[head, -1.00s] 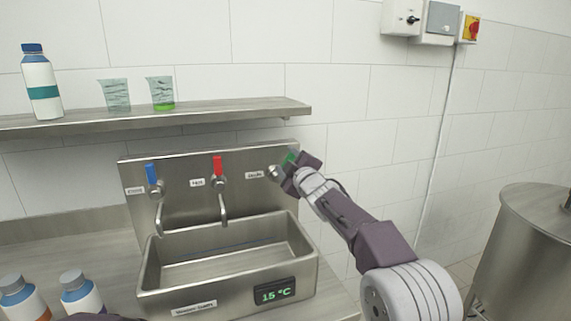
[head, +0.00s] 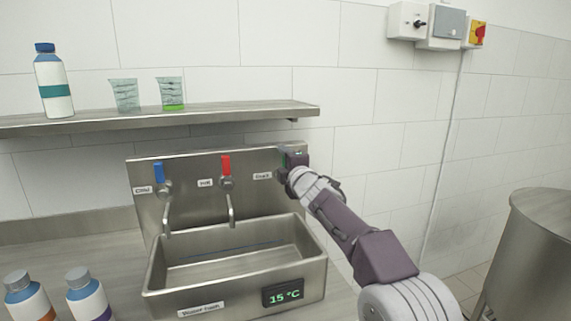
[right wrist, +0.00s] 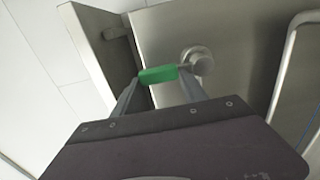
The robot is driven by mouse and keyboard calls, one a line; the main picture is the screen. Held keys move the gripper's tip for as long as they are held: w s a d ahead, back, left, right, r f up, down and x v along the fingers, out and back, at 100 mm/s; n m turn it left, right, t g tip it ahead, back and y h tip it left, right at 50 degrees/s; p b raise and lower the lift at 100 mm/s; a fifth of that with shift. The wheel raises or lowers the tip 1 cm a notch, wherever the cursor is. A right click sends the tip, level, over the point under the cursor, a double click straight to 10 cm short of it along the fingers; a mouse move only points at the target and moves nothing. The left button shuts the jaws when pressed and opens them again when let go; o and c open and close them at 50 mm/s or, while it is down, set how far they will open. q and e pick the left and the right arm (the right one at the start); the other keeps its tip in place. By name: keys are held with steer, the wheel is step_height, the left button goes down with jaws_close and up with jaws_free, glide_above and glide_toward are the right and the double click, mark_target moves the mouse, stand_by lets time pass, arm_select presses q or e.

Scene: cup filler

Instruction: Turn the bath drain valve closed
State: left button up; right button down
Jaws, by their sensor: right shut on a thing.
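The drain valve sits at the right end of the sink's steel back panel (head: 200,200), right of its label (head: 262,175). In the right wrist view its green handle (right wrist: 158,75) lies between my fingers, with the round steel valve base (right wrist: 201,60) just to its right. My right gripper (head: 288,165) is shut on the green handle. In the head view the gripper hides nearly all of the valve. My left gripper is not in view.
Left of the valve are a red-lever tap (head: 226,165) and a blue-lever tap (head: 159,172) above the sink basin (head: 160,275). The display (head: 284,293) reads 15 °C. A shelf (head: 220,113) with a bottle and two beakers runs above. A steel drum (head: 545,240) stands at right.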

stand_by(0.4)
steer(key=c, duration=0.9)
jaws_free()
steer(key=shift+b+v, duration=2.2)
steer(key=shift+v, duration=2.3)
